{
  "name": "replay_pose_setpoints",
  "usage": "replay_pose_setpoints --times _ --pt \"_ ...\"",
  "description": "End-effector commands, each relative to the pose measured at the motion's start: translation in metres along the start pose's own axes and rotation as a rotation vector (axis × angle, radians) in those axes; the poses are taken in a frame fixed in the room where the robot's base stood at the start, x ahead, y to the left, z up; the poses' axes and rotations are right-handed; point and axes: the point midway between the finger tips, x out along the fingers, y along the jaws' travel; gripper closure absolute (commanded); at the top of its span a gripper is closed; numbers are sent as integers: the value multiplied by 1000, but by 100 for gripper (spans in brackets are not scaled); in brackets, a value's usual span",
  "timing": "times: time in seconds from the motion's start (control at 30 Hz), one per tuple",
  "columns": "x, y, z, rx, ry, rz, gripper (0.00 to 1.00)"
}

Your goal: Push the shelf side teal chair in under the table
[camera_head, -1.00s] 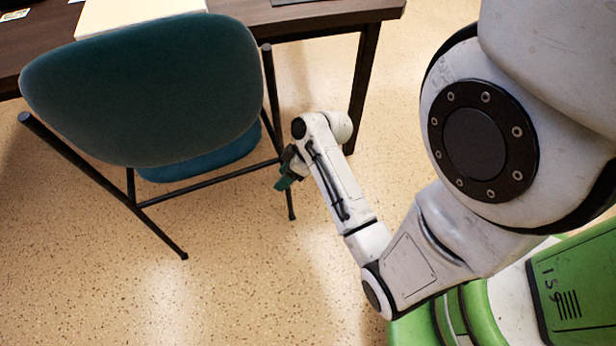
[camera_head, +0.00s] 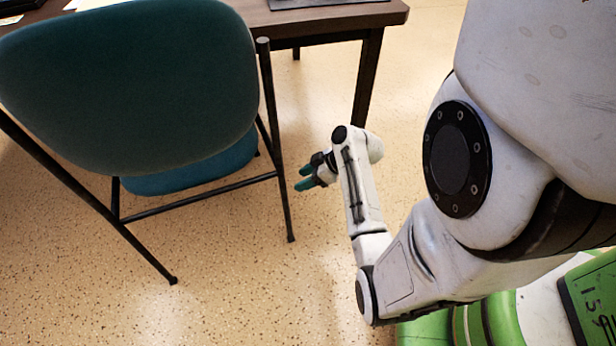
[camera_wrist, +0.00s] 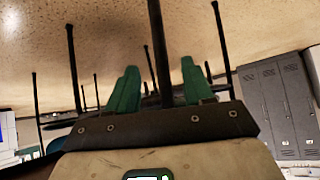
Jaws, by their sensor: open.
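The teal chair (camera_head: 130,85) stands in front of the dark table (camera_head: 330,18), with its padded backrest toward me and part of its seat (camera_head: 190,172) showing below. Its thin black legs rest on the floor. My gripper (camera_head: 303,177) is to the right of the chair's right rear leg, low over the floor, with a small visible gap to it. Its two teal fingers are apart with nothing between them. In the wrist view, my gripper (camera_wrist: 155,90) shows open, with thin dark legs beyond the fingers; the picture is upside down.
A table leg (camera_head: 367,85) stands beyond my gripper to the right. A dark flat item (camera_head: 325,3) lies on the table. Grey lockers (camera_wrist: 285,105) show in the wrist view. The speckled floor (camera_head: 250,290) in front of the chair is clear.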

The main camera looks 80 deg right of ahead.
Motion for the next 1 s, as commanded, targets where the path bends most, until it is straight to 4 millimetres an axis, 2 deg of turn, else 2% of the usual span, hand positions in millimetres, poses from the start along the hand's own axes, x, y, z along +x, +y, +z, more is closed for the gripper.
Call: replay_pose_setpoints --times 0.3,0.5,0.7,1.0 --pt "56 0 4 0 -1 -1 49" --pt "84 1 2 -1 -1 0 49" --pt "97 0 1 1 0 1 49" --pt "99 0 0 1 0 1 49"
